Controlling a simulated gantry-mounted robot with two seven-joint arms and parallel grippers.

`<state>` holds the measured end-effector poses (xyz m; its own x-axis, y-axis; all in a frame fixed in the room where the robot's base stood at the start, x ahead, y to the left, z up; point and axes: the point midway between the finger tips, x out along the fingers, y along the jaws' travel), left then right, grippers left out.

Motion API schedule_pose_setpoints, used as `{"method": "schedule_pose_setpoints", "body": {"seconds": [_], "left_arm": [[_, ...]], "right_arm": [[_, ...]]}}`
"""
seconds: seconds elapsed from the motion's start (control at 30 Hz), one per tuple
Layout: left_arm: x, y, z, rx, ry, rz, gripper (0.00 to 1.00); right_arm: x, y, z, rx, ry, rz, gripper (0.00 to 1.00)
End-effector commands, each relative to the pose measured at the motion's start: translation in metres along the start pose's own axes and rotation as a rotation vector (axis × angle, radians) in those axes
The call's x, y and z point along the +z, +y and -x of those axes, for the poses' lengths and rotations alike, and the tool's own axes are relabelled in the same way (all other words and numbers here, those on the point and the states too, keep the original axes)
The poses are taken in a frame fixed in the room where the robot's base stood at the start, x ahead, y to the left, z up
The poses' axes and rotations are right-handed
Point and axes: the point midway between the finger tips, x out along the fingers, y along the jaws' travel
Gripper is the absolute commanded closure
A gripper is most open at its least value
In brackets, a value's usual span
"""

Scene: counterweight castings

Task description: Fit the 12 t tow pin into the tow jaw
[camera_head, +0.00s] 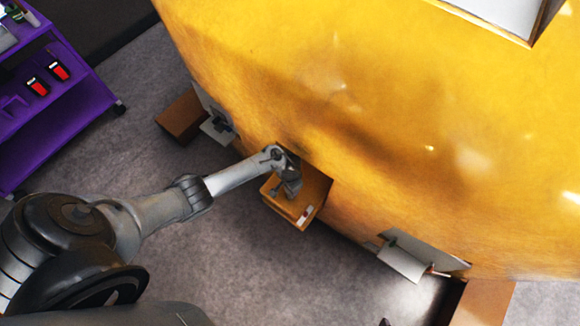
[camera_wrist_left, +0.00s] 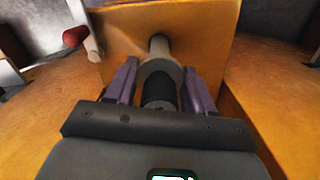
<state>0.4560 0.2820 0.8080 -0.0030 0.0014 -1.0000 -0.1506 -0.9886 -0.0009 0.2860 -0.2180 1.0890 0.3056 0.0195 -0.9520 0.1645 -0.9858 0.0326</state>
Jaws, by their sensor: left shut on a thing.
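The tow jaw (camera_head: 312,190) is an orange-yellow block that juts from the base of the large yellow casting in the head view. In the left wrist view its flat plate (camera_wrist_left: 205,40) faces me. My left gripper (camera_head: 287,187) is over the jaw. Its purple fingers (camera_wrist_left: 160,84) are shut on the tow pin (camera_wrist_left: 160,67), which has a dark grip end, a pale grey collar and a grey shaft. The shaft points at the plate and appears to meet it; I cannot tell how deep it goes. My right gripper is not in view.
A red knob on a pale rod (camera_wrist_left: 75,37) stands beside the jaw plate. The yellow casting (camera_head: 400,130) fills the upper right. A purple cart (camera_head: 60,105) with red-and-black items (camera_head: 58,70) stands at the left. Grey floor (camera_head: 250,265) is clear before the jaw.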

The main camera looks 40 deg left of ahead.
Motion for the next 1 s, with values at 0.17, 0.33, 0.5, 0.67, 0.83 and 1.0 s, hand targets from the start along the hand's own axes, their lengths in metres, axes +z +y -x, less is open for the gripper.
{"method": "schedule_pose_setpoints", "body": {"seconds": [0.17,0.33,0.5,0.67,0.83,1.0], "left_arm": [[-0.002,0.000,-0.004,0.000,0.004,0.000,0.83],[-0.002,0.000,-0.008,0.000,0.004,0.000,0.83],[-0.002,0.000,-0.012,0.000,0.004,0.000,0.83],[-0.002,0.000,-0.016,0.000,0.004,0.000,0.83],[-0.002,0.000,-0.020,0.000,0.004,0.000,0.83],[-0.002,0.000,-0.025,0.000,0.004,0.000,0.83]], "right_arm": [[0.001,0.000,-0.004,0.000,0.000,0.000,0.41],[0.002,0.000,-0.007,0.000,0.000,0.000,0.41],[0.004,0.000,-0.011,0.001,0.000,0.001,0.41],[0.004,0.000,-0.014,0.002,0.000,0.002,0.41],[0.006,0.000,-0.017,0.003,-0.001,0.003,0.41],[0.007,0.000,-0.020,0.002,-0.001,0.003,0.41]]}}
